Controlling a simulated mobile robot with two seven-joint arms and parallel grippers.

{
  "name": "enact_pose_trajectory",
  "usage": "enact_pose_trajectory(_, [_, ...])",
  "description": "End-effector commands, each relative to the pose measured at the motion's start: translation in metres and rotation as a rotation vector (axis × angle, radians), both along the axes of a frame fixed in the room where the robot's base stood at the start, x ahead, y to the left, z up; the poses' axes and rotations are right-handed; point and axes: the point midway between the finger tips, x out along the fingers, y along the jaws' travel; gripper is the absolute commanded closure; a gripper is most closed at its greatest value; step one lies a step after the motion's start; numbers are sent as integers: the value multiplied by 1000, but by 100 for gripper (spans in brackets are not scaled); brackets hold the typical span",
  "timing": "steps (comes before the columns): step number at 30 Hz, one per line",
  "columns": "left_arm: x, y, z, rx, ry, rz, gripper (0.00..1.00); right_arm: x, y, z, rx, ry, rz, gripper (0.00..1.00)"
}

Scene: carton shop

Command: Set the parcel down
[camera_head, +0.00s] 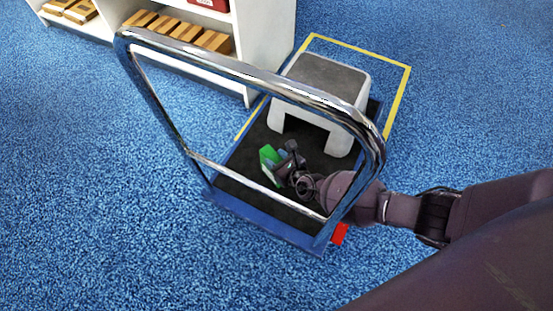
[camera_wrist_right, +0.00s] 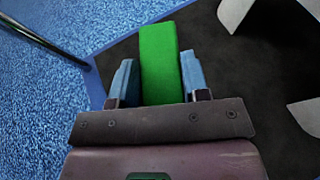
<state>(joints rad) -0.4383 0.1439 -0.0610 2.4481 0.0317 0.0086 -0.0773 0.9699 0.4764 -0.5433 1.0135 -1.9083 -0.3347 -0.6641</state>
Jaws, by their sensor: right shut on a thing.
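The parcel is a small green box (camera_head: 268,160), seen low over the dark deck of a blue-edged trolley (camera_head: 262,221). My right gripper (camera_head: 277,163) is shut on it. In the right wrist view the green parcel (camera_wrist_right: 160,62) sits between the two blue fingers, with the dark deck (camera_wrist_right: 205,50) around it. I cannot tell whether the parcel touches the deck. My right arm comes in from the right and reaches past the trolley's handle. My left gripper is not in view.
The chrome trolley handle (camera_head: 238,70) arches over the near part of the deck, close to my right arm. A white step stool (camera_head: 320,85) with a grey top stands on the deck behind. Yellow tape (camera_head: 396,108) marks the blue carpet. White shelves (camera_head: 252,35) hold cartons.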

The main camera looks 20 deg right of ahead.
Motion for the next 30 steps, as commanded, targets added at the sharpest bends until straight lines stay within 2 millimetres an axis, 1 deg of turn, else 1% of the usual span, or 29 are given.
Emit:
enact_pose_trajectory(4, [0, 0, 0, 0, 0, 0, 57, 1, 1, -3, -1, -1, 0, 100])
enact_pose_trajectory(5, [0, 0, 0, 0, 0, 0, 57, 0, 1, -3, -1, 0, 0, 56])
enact_pose_trajectory(9, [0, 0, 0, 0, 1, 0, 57, 0, 0, -3, 0, 0, 0, 35])
enact_pose_trajectory(10, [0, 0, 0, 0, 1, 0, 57, 0, 0, -3, 0, 0, 0, 32])
enact_pose_trajectory(17, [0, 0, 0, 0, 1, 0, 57, -1, 0, -4, 1, 1, 0, 32])
enact_pose_trajectory(22, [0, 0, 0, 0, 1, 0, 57, -1, 0, 0, 1, 2, -1, 32])
enact_pose_trajectory(25, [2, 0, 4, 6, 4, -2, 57, -10, -4, 7, 0, -1, 0, 32])
enact_pose_trajectory(27, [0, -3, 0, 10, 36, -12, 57, -19, -6, 13, 0, -4, 0, 32])
enact_pose_trajectory(30, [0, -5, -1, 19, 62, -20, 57, -33, -10, 20, -1, -5, 0, 32])
